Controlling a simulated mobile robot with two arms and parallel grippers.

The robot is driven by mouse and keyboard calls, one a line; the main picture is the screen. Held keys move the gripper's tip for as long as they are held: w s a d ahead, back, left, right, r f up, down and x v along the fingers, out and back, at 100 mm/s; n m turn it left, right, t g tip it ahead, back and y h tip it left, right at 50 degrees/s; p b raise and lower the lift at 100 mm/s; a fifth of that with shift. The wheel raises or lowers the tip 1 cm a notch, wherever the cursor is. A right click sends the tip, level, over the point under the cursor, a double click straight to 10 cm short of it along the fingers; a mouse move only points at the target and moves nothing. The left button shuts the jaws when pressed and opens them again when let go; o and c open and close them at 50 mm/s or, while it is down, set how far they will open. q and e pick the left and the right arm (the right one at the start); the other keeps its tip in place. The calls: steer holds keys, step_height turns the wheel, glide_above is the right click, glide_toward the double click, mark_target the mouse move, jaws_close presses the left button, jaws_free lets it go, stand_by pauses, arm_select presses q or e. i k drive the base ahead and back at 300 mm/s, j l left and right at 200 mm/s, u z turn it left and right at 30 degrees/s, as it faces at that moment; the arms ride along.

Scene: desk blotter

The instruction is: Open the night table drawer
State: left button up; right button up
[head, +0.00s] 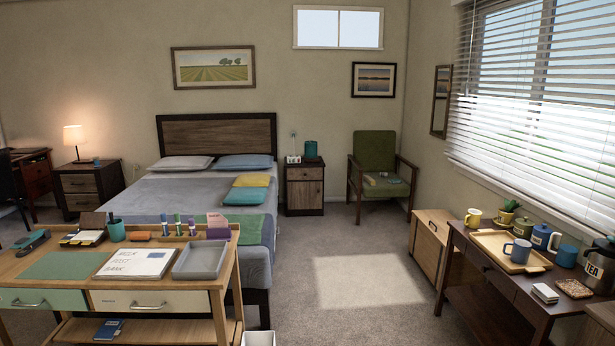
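Two night tables flank the bed. The right one (304,197) stands beyond the bed's right side, with a wooden front, a small upper drawer (304,173) and a larger panel below. The left one (90,187) stands at the bed's left, with stacked drawer fronts and a lit lamp (74,138) on top. The drawers of both appear closed. Which one the task means I cannot tell. Neither of my grippers is in view.
A desk (205,262) with a green blotter (62,265) fills the near left. The bed (182,190) lies behind it. A dark table (474,262) with a tray and mugs stands at right. A green armchair (376,150) is at the back. Carpet (335,235) between is clear.

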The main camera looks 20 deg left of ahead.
mark_target(293, 174)
steer(key=i, duration=1)
steer(key=i+l, duration=0.1)
steer(key=i, duration=0.55)
steer(key=i+l+u, duration=0.1)
steer(key=i, duration=0.5)
steer(key=i+l, duration=0.15)
steer(key=i, duration=0.5)
steer(key=i+l+u, duration=0.1)
steer(key=i, duration=0.55)
steer(key=i+l+u, duration=0.1)
steer(key=i+u, duration=0.35)
steer(key=i, duration=1.85)
